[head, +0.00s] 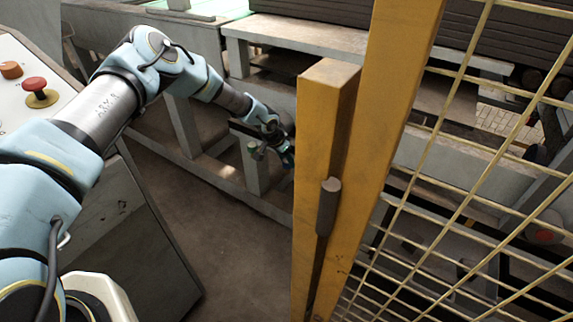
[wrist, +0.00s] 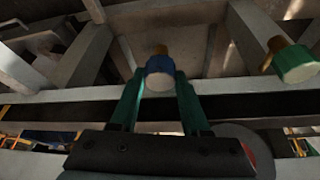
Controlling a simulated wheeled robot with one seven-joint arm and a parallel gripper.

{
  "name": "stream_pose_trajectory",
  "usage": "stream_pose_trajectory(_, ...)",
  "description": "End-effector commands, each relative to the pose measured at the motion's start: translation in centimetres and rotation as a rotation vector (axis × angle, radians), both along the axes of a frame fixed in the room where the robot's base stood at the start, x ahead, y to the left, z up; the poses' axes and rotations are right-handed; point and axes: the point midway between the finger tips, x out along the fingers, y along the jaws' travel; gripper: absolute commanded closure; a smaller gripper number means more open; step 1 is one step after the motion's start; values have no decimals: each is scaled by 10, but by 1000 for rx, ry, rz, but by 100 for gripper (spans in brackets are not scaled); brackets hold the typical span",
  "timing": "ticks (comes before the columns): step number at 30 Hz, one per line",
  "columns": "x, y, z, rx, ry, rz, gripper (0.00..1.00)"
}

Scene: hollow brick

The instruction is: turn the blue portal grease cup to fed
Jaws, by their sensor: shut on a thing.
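The blue portal grease cup (wrist: 160,72) shows in the wrist view, with a pale round face towards the camera and a brass stem behind it. My gripper (wrist: 158,90) has its two green fingers on either side of the cup and is shut on it. In the head view my gripper (head: 287,155) is at the far end of my arm, by the grey frame and partly behind the yellow post. The blue cup cannot be made out there. The cup's turn position cannot be told; no marking is legible.
A green cup on a brass stem (wrist: 297,62) is to the right in the wrist view. A yellow post (head: 325,180) and wire mesh fence (head: 470,180) stand close to the right of my gripper. A control console with a red button (head: 36,88) is at left.

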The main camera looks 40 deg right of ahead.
Motion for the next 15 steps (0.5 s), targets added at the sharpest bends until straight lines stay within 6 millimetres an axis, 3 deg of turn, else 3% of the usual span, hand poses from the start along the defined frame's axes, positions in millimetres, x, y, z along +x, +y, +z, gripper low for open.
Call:
stream_pose_trajectory(1, 2, 0, -8, -2, 0, -28, 100)
stream_pose_trajectory(15, 4, -1, -6, -2, 0, -387, 100)
